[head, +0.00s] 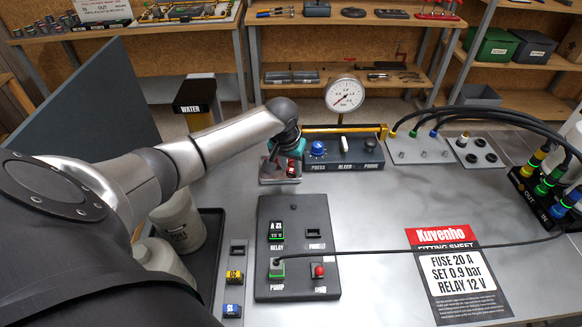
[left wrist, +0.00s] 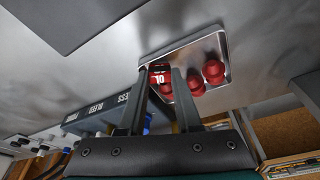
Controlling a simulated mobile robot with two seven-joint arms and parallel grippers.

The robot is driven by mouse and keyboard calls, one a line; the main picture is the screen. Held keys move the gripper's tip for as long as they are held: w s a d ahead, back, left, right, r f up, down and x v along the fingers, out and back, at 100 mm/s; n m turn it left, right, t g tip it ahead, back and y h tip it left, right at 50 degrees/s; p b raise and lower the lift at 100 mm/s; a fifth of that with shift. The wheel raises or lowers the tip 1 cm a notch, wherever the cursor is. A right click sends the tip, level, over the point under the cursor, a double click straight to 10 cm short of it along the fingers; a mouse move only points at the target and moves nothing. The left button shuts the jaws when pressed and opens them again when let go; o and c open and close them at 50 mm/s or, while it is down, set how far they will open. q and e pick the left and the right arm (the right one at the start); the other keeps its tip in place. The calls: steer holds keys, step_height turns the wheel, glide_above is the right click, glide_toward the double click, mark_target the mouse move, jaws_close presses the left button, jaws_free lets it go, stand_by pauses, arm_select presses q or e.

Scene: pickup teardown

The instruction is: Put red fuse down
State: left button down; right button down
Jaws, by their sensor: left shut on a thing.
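The red fuse (left wrist: 161,70), with white digits on its face, is between the fingertips of my left gripper (left wrist: 160,82) in the left wrist view. The gripper is shut on it. In the head view my left gripper (head: 284,160) is over a small light tray (head: 268,180) behind the black panel. The tray also shows in the left wrist view (left wrist: 184,57), with red round-headed parts (left wrist: 213,71) beside the fuse. I cannot tell whether the fuse touches the tray. My right gripper is not in view.
The black panel (head: 297,277) carries a relay, a pump plug, a red knob and an empty socket. The gauge unit (head: 343,152) stands right of the gripper.

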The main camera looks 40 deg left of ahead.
arm_select(q)
steer(key=c, duration=0.6)
jaws_free()
steer(key=p+v, duration=0.2)
steer(key=v, duration=1)
steer(key=shift+r, duration=0.1)
